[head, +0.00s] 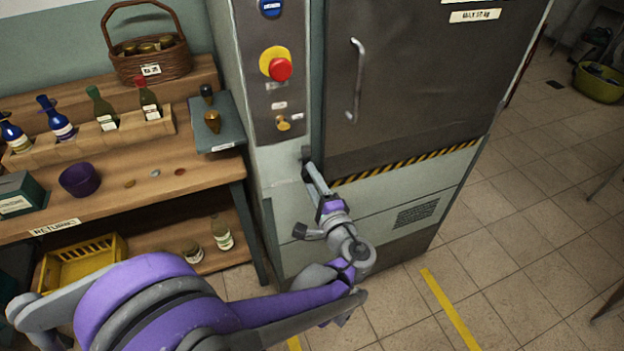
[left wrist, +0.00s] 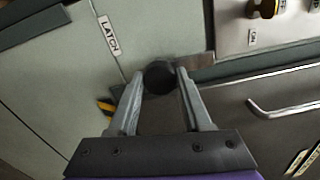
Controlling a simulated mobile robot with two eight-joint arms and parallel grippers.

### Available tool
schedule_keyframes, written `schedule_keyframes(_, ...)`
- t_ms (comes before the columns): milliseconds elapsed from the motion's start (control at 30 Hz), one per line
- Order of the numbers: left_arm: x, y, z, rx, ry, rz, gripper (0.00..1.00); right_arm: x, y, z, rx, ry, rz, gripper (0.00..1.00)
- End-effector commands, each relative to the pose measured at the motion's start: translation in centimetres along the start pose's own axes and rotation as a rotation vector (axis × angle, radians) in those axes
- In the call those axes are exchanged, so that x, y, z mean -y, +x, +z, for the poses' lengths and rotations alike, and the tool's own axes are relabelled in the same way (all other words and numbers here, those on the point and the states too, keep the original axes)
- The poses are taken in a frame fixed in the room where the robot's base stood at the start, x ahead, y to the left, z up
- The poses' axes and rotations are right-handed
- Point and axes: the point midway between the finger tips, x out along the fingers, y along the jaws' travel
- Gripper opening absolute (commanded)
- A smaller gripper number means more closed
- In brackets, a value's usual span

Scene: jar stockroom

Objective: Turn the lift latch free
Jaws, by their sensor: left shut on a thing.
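The lift (head: 290,190) is a tall grey-green cabinet with a dark door (head: 410,90). Its latch is a dark round knob (left wrist: 159,78) beside a plate marked LATCH (left wrist: 109,35). My left gripper (head: 312,172) reaches the lift's front at the door's lower left corner. In the left wrist view, my left gripper (left wrist: 160,82) has its two fingers on either side of the knob, shut on it. In the head view the latch is mostly hidden at the fingertips. My right gripper is not in view.
Above the latch are a red button (head: 280,69) and a brass switch (head: 283,124). The door has a silver handle (head: 356,80). A wooden shelf unit (head: 120,205) with bottles and a basket (head: 150,62) stands left.

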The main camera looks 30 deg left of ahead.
Motion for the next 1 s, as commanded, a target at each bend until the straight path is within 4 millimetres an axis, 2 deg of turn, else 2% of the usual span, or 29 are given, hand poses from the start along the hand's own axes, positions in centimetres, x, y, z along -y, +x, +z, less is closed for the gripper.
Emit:
schedule_keyframes(100, -0.1, 0.0, 0.0, -0.001, -0.003, 0.002, 0.0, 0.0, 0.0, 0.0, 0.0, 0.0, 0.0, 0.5)
schedule_keyframes(133, -0.1, 0.0, 0.0, -0.001, -0.003, 0.002, 0.54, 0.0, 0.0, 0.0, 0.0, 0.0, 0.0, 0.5)
schedule_keyframes(267, -0.1, 0.0, 0.0, -0.001, -0.002, 0.001, 0.78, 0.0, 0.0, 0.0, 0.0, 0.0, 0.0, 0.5)
schedule_keyframes(533, 0.0, 0.0, 0.0, 0.0, -0.001, 0.001, 0.79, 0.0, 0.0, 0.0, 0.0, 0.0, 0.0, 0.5)
schedule_keyframes(667, 0.0, -0.8, 0.0, -0.001, -0.001, 0.0, 0.79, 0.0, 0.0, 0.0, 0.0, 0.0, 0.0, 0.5)
schedule_keyframes(767, 0.0, -2.3, -0.1, -0.004, -0.001, 0.0, 0.79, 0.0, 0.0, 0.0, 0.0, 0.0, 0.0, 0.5)
schedule_keyframes(1000, 0.0, -7.2, -0.1, -0.006, -0.001, 0.0, 0.79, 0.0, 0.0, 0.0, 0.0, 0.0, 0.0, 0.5)
